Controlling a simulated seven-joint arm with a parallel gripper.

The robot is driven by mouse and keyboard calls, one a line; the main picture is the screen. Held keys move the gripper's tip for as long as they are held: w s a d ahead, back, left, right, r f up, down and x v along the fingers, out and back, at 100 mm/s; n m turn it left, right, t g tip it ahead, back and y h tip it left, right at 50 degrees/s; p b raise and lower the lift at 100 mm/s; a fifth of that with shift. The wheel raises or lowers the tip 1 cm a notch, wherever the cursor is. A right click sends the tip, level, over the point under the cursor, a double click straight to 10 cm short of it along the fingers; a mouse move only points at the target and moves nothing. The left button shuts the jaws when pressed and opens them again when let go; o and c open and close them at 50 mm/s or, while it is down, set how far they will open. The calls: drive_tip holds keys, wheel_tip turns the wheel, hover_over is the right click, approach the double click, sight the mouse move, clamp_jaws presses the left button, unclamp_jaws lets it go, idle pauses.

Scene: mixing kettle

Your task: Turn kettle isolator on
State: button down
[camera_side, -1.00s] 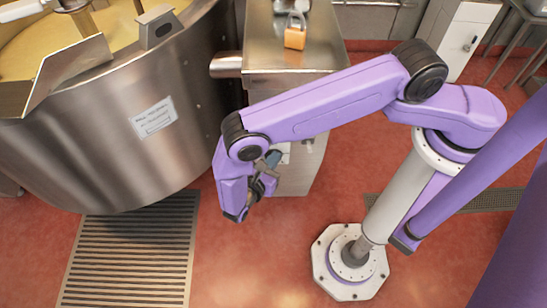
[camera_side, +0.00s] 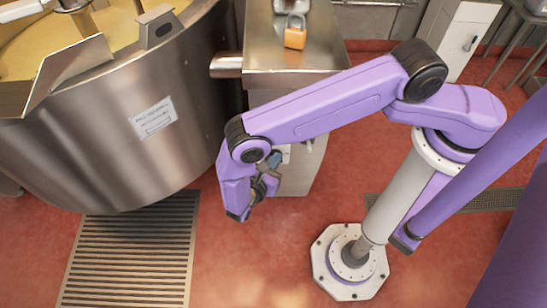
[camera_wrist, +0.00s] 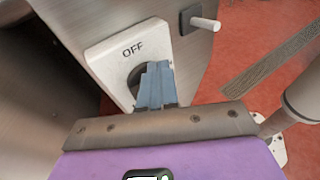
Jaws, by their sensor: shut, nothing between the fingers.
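The kettle isolator (camera_wrist: 109,55) shows in the wrist view as a pale plate marked OFF, with a dark round part at its middle, on the front of a steel cabinet. My gripper (camera_wrist: 157,74) is shut, with its fingertips right in front of the round part and hiding much of it. I cannot tell whether the tips touch it. In the side view my gripper (camera_side: 274,161) points at the cabinet front, and the arm hides most of the isolator.
A dark block with a white peg (camera_wrist: 205,23) sticks out right of the isolator. The large steel kettle (camera_side: 110,130) stands left of the cabinet (camera_side: 295,58). An orange padlock (camera_side: 295,38) is on the cabinet top. A floor grate (camera_side: 130,250) lies below the kettle.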

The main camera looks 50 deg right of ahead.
drive_tip(key=shift+a, duration=0.1)
drive_tip(key=s+v, duration=0.1)
drive_tip(key=v, duration=0.8)
drive_tip(key=shift+s+d+f, duration=0.25)
drive_tip(key=shift+s+f, duration=0.05)
drive_tip(key=shift+s, duration=0.05)
idle(0.5)
wheel_tip(320, 180, up, 22)
drive_tip(key=d+m+g+y, duration=0.3)
drive_tip(key=m+g+y, duration=0.15)
drive_tip(key=y, duration=0.25)
drive_tip(key=s+d+r+m+y, duration=0.2)
drive_tip(key=s+d+r+y, duration=0.2)
drive_tip(key=s+d+r, duration=0.2)
drive_tip(key=s+d+r+m+y, duration=0.2)
drive_tip(key=s+d+r+y, duration=0.2)
drive_tip(key=d, duration=0.6)
drive_tip(key=s+r, duration=0.2)
drive_tip(key=s, duration=0.1)
